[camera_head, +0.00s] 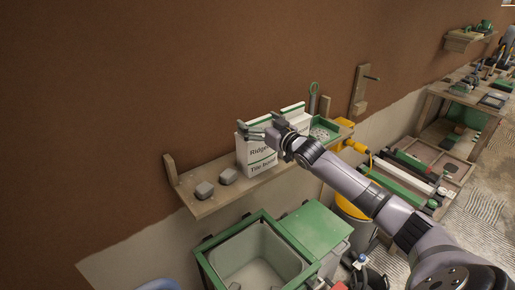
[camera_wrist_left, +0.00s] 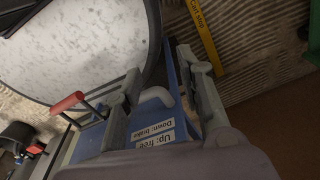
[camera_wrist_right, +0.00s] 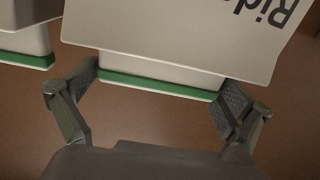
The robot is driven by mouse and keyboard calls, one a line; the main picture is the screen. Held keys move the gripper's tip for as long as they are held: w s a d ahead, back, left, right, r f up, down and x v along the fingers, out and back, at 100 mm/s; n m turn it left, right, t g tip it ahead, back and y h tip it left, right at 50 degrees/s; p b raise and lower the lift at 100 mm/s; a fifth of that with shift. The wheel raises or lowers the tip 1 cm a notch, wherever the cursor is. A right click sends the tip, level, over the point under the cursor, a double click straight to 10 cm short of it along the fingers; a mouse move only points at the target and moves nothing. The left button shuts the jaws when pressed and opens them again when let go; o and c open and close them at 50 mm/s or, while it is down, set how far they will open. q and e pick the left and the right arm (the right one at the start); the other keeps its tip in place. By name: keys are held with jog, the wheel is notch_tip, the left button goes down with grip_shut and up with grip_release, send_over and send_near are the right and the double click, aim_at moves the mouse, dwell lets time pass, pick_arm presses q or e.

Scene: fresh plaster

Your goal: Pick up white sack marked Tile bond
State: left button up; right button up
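In the right wrist view the sack (camera_wrist_right: 185,45) has a green-edged end between the two widely spread fingers of my right gripper (camera_wrist_right: 160,95). The pads lie close beside its edges; I cannot tell whether they touch. My left gripper (camera_wrist_left: 165,105) is open, its fingers apart over a blue part labelled "Up: free, Down: brake" (camera_wrist_left: 145,133). The left arm is not seen in the head view.
Another white, green-edged pack (camera_wrist_right: 25,40) stands close beside the sack. Two grey blocks (camera_head: 215,182) lie on the shelf (camera_head: 200,207) to its left, and a green tray (camera_head: 325,130) to its right.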

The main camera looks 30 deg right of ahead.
jog(key=c, duration=1.5)
jog(key=shift+w+r, duration=0.15)
jog(key=shift+r, duration=0.1)
